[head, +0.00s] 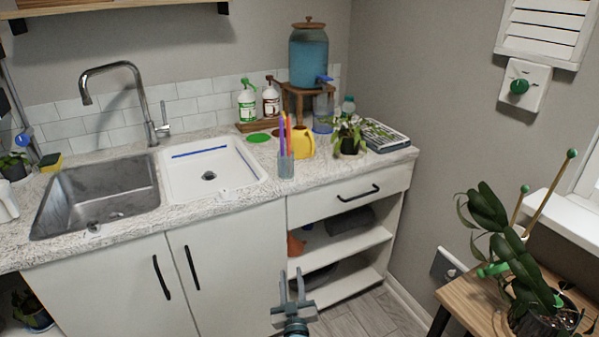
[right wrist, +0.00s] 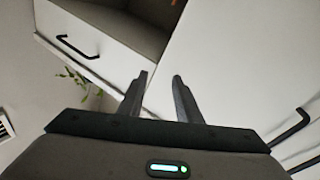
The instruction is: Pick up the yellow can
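The yellow can (head: 303,142) stands upright on the speckled counter, right of the sinks, behind and beside a clear cup (head: 286,166) holding pink and purple sticks that hides part of its left side. It looks like a small watering can. My right gripper (head: 292,280) is open and empty, low in front of the cabinet and well below the counter top. In the right wrist view its two fingers (right wrist: 162,92) stand apart with nothing between them, and the can is not visible there. My left gripper is not in view.
A potted plant (head: 348,136) stands close right of the can. A blue water dispenser (head: 308,57) on a wooden stand is behind it. A white basin (head: 212,170) lies left. A drawer handle (head: 358,194) sticks out below the counter. A leafy plant (head: 490,230) fills the lower right.

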